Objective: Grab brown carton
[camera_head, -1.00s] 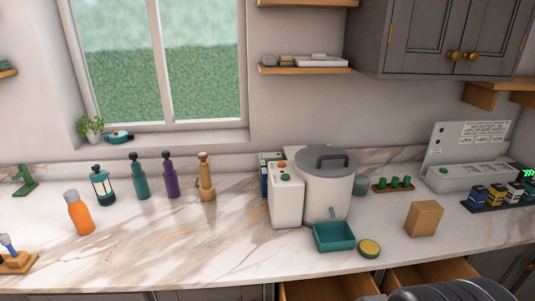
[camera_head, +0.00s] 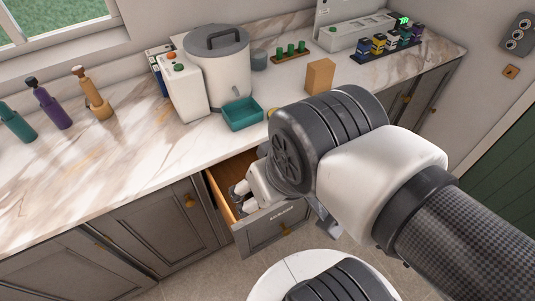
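The brown carton (camera_head: 320,76) stands upright on the marble counter, right of the teal tray and in front of a small rack with green-topped items. Its lower edge is close above my dark arm joint in the picture. My gripper (camera_head: 239,190) shows only in small part, low and left of that joint, over the open drawer. It is well apart from the carton. My arm hides most of it, and its fingers cannot be made out clearly.
A teal tray (camera_head: 243,114), a large lidded white pot (camera_head: 222,75) and a white canister (camera_head: 183,90) stand left of the carton. An open wooden drawer (camera_head: 222,181) juts out below the counter. Several small boxes stand on a dark rack (camera_head: 372,55) at the back right.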

